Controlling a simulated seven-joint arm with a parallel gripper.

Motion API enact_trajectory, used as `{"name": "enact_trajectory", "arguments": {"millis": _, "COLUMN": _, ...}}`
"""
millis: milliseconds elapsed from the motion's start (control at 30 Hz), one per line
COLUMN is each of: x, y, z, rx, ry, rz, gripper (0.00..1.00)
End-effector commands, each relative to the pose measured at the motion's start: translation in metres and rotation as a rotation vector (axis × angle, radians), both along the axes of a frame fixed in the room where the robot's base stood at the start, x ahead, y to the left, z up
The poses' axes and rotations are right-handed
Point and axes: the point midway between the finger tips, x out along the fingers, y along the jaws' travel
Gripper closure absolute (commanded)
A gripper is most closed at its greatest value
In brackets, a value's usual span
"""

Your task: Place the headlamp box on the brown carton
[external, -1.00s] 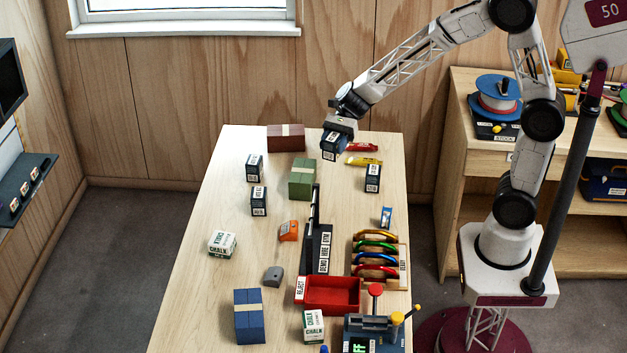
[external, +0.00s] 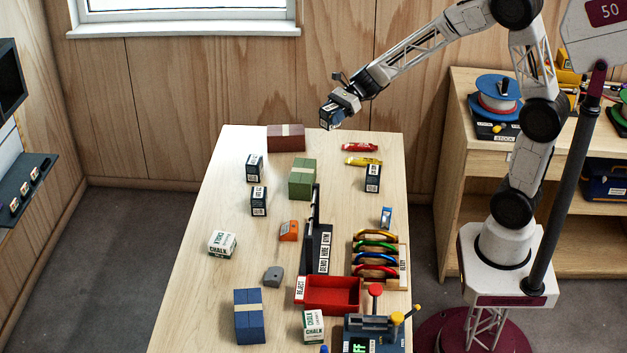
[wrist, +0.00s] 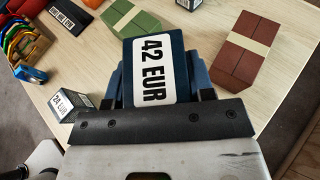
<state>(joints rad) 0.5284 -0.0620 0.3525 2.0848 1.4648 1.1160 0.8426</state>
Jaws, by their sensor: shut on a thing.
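My gripper (external: 336,108) is shut on a dark blue box (external: 327,119) and holds it up in the air at the table's far side. In the wrist view the box (wrist: 159,68) has a white label reading 42 EUR and sits between the fingers (wrist: 160,92); I take it to be the headlamp box. The brown carton (external: 286,138), reddish with a pale tape band, stands at the table's far left, to the left of and below my gripper in the external view. Its top is bare. In the wrist view the brown carton (wrist: 240,48) is at the upper right.
A green carton (external: 302,180) stands nearer than the brown one. Similar dark boxes stand at left (external: 255,168) and right (external: 373,178); a box labelled 24 EUR shows in the wrist view (wrist: 72,104). Red (external: 359,147) and yellow (external: 363,161) packets lie at the far right.

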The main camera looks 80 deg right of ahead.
Motion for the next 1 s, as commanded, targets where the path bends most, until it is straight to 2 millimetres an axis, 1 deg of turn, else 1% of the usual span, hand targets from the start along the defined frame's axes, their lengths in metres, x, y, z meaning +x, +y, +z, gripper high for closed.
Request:
{"name": "enact_trajectory", "arguments": {"millis": 267, "x": 0.001, "y": 0.0, "z": 0.0, "rx": 0.0, "ry": 0.0, "rz": 0.001, "gripper": 0.78}}
{"name": "enact_trajectory", "arguments": {"millis": 467, "x": 0.013, "y": -0.003, "z": -0.001, "rx": 0.001, "ry": 0.001, "rz": 0.002, "gripper": 0.78}}
{"name": "enact_trajectory", "arguments": {"millis": 1000, "x": 0.08, "y": -0.022, "z": -0.009, "rx": -0.001, "ry": 0.001, "rz": 0.002, "gripper": 0.78}}
